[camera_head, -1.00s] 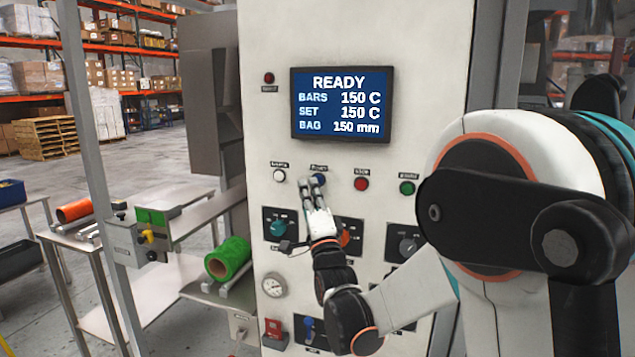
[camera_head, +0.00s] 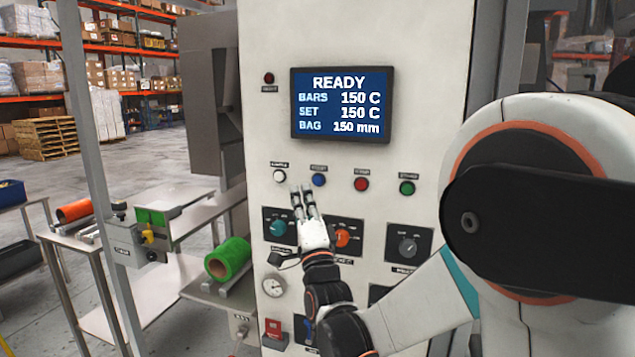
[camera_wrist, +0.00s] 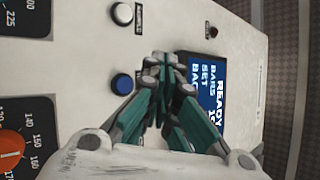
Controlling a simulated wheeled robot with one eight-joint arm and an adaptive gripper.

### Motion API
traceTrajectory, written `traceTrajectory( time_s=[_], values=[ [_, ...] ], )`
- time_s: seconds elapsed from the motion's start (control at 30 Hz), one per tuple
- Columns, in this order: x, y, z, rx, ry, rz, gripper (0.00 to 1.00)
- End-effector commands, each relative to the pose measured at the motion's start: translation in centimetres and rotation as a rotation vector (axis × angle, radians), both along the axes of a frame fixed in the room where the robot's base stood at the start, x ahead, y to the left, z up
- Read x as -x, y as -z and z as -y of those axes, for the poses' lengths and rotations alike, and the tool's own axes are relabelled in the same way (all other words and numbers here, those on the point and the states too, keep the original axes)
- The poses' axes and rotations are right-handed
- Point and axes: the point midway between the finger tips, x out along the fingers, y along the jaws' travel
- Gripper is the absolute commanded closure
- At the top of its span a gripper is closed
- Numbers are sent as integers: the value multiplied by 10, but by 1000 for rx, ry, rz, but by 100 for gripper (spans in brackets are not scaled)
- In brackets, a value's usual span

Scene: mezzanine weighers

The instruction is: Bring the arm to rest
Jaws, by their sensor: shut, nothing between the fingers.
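My gripper (camera_head: 304,195) is shut and empty in front of the white control panel (camera_head: 262,110), just below the row of push buttons. In the head view its fingertips are beneath the gap between the white button (camera_head: 279,175) and the blue button (camera_head: 319,180). In the wrist view my gripper (camera_wrist: 166,70) points up the panel, with the blue button (camera_wrist: 122,84) left of its fingers. I cannot tell how far the fingertips are from the panel face. My forearm hides part of the lower panel.
The display (camera_head: 342,103) reads READY, bars 150 C, set 150 C, bag 150 mm. A red button (camera_head: 361,184), a green button (camera_head: 407,188) and several knobs are close by. A green roll (camera_head: 229,258) lies on the left. Open floor (camera_head: 90,175) lies behind.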

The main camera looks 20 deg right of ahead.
Motion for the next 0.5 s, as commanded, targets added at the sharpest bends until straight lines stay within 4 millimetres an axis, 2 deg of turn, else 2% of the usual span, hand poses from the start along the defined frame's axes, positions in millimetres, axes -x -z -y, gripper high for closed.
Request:
traceTrajectory(
  time_s=[0.33, 0.5],
  values=[
    [0, 0, 0, 4, 2, -4, 100],
    [3, 1, -1, 80, 31, -94, 100]
  ],
)
